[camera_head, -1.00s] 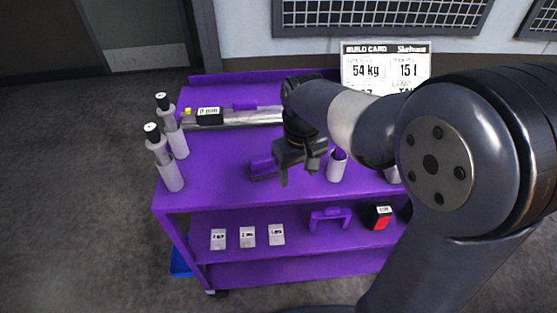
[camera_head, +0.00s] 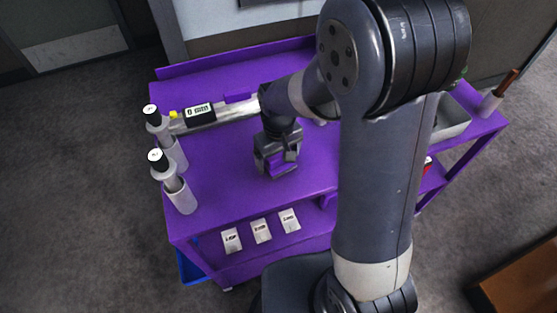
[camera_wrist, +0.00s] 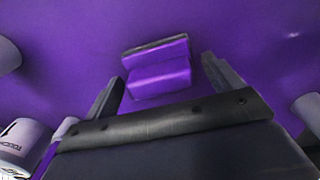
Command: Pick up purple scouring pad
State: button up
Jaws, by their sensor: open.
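The purple scouring pad (camera_wrist: 160,72) is a small purple block with a dark layer along its far edge, on the purple cart top. In the wrist view it lies between and slightly beyond my two open fingers, with a gap on either side. In the head view my gripper (camera_head: 279,168) is low over the cart top, and purple shows between its jaws; I cannot tell there how much is the pad. My gripper also shows in the wrist view (camera_wrist: 164,84), open and holding nothing.
Two grey-white bottles (camera_head: 181,193) stand at the cart's left edge. A silver bar (camera_head: 232,109) with a black-labelled box (camera_head: 200,114) lies behind my gripper. A grey tray (camera_head: 455,127) is at the right. Cards (camera_head: 261,231) lie on the lower shelf. The top's left middle is clear.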

aim_at(279, 155)
jog(key=shift+c, duration=0.6)
jog(key=c, duration=1.1)
jog(key=shift+o, duration=0.2)
notch_tip(279, 155, up, 10)
jog(key=shift+r, duration=0.1)
jog(key=o, duration=0.4)
jog(key=shift+c, duration=1)
